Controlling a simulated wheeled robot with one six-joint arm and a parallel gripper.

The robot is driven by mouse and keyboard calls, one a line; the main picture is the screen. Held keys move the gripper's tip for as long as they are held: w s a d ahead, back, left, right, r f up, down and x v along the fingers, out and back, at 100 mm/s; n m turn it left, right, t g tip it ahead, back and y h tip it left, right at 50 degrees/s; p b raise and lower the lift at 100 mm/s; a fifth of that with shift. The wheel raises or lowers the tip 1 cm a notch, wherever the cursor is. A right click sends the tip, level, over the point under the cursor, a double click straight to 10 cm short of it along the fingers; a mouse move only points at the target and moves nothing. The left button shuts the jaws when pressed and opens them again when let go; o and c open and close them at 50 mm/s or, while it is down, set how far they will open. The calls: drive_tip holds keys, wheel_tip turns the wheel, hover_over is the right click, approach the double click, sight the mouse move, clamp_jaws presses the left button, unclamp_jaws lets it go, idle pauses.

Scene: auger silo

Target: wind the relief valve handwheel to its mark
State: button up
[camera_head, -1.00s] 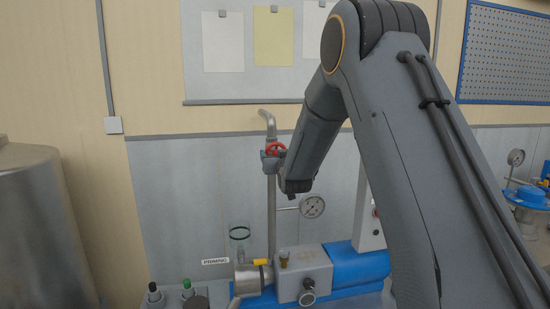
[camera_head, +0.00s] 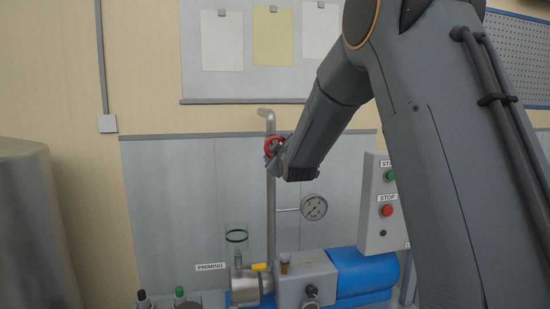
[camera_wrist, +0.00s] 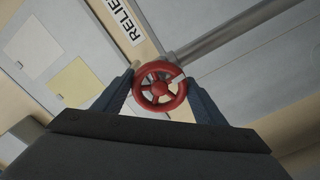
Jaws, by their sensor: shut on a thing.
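The red relief valve handwheel (camera_head: 273,147) sits on the upright grey pipe (camera_head: 271,205), below its bent top. In the wrist view the spoked red handwheel (camera_wrist: 142,88) lies between the two fingers of my gripper (camera_wrist: 160,88), which is shut on it from both sides. A pale mark shows on the wheel's upper right rim. A label starting "RELIE" (camera_wrist: 124,20) is beside the wheel, its end cut off. In the head view my gripper (camera_head: 276,152) is mostly hidden behind my wrist.
A pressure gauge (camera_head: 314,207) sticks out right of the pipe. A control box (camera_head: 376,225) with a red STOP button stands further right. The pump block (camera_head: 306,268) with a blue motor is below. A steel tank (camera_head: 40,230) is at left.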

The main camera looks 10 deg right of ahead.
drive_tip(key=n+b, duration=0.4)
drive_tip(key=n, duration=0.2)
drive_tip(key=shift+n, duration=0.3)
drive_tip(key=n+b, duration=0.3)
drive_tip(key=n, duration=0.2)
drive_tip(key=shift+r, duration=0.15)
drive_tip(key=o, duration=1.1)
drive_tip(key=shift+s, duration=0.1)
drive_tip(key=shift+s+b, duration=0.95)
drive_tip(key=shift+s, duration=2.9)
